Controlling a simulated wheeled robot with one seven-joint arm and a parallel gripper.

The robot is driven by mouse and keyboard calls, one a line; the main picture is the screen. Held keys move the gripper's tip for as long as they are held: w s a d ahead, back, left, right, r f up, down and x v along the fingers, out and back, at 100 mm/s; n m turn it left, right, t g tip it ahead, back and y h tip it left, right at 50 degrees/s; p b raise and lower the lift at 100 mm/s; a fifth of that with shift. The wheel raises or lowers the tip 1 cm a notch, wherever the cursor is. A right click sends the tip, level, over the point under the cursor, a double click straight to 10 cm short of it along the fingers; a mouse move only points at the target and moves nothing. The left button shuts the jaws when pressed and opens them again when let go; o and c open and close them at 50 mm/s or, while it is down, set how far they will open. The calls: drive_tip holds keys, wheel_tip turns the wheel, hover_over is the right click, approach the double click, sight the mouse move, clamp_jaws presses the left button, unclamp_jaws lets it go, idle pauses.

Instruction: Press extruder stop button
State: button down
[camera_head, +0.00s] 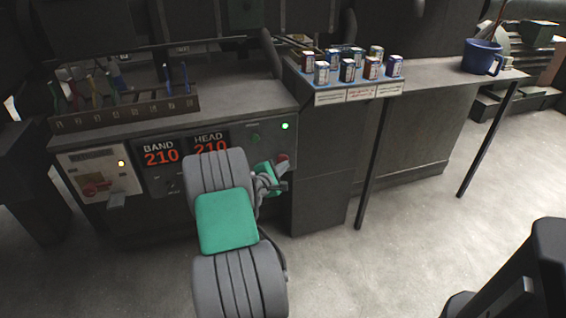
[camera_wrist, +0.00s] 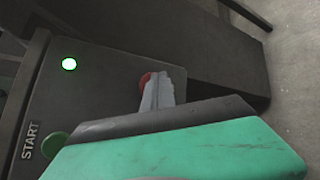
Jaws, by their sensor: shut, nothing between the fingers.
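The red stop button (camera_head: 282,157) sits at the right end of the machine's front panel, below a lit green lamp (camera_head: 285,126). In the wrist view, part of the red button (camera_wrist: 145,79) shows behind my gripper's pale finger. My gripper (camera_head: 284,172) is shut and empty, with its tip at or just in front of the button; I cannot tell whether it touches. In the wrist view, my gripper (camera_wrist: 166,82) covers much of the button. The green start button (camera_wrist: 54,145) is at the lower left there, beside the word START. The lamp (camera_wrist: 69,64) is lit.
The panel has two red 210 displays (camera_head: 161,152), labelled BAND and HEAD. A tool rack (camera_head: 125,112) stands on top. Several cans (camera_head: 348,70) stand on a tray at the right. A blue bucket (camera_head: 481,57) is on the far table.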

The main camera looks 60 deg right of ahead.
drive_tip(key=shift+w+d, duration=0.4)
drive_tip(key=shift+w, duration=0.05)
idle(0.6)
drive_tip(key=shift+s+a+p, duration=0.35)
drive_tip(key=shift+s+a, duration=0.5)
drive_tip(key=shift+a, duration=0.05)
drive_tip(key=shift+s, duration=0.1)
drive_tip(key=s+a, duration=0.1)
drive_tip(key=s+a+p, duration=0.1)
drive_tip(key=s+a, duration=0.1)
drive_tip(key=shift+s+a, duration=0.2)
drive_tip(key=shift+a, duration=0.05)
idle(0.6)
